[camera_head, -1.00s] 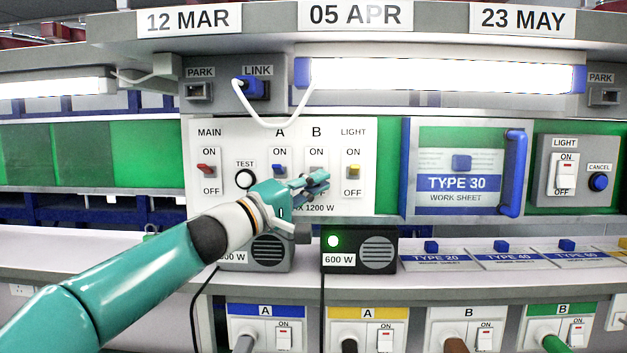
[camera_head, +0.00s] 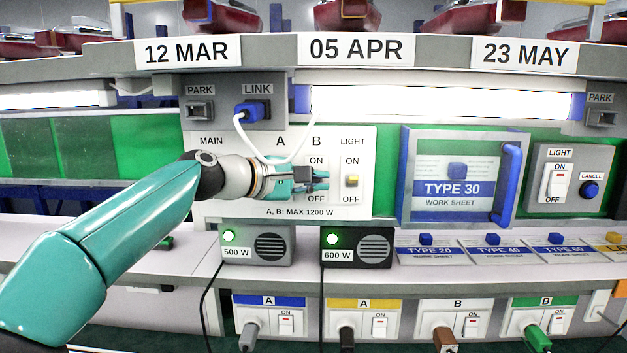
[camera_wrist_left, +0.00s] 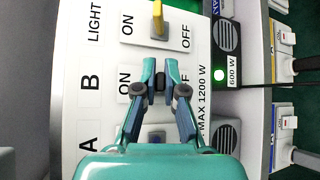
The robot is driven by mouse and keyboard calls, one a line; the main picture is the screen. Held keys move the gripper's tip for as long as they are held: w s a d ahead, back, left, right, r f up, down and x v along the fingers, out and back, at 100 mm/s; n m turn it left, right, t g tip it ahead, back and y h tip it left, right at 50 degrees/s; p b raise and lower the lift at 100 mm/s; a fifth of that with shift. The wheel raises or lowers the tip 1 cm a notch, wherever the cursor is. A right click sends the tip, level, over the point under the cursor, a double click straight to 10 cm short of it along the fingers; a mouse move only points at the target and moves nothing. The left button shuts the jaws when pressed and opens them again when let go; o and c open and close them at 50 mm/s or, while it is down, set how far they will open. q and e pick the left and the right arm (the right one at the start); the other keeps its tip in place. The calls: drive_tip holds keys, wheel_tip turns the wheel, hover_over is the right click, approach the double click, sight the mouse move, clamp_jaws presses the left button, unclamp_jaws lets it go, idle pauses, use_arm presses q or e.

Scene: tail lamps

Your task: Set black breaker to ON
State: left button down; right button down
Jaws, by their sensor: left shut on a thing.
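The black breaker (camera_wrist_left: 159,84) is the lever under the letter B on the white panel (camera_head: 225,206). In the left wrist view it sits between the ON and OFF labels, and its exact tilt is hard to tell. My left gripper (camera_wrist_left: 160,78) is shut on it, one fingertip on each side. In the head view my left gripper (camera_head: 321,180) reaches the panel from the left and mostly hides the breaker. My right gripper is not in view.
The yellow LIGHT breaker (camera_head: 352,180) stands close right of the gripper. A white cable from the blue LINK plug (camera_head: 250,110) hangs over the panel near my wrist. Below, the 500 W box (camera_head: 257,245) and 600 W box (camera_head: 358,248) show green lamps.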

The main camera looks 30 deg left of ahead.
use_arm(q)
drive_tip(key=shift+w+n+g, duration=0.1)
drive_tip(key=shift+n+g, duration=0.2)
drive_tip(key=shift+g, duration=0.1)
drive_tip(key=shift+f, duration=0.1)
drive_tip(key=c, duration=1.3)
unclamp_jaws()
drive_tip(key=shift+o, duration=0.2)
drive_tip(key=shift+r, duration=0.2)
drive_tip(key=shift+s+a+r, duration=0.2)
drive_tip(key=shift+s, duration=0.35)
drive_tip(key=v, duration=1)
drive_tip(key=shift+s, duration=0.3)
drive_tip(key=shift+a, duration=0.15)
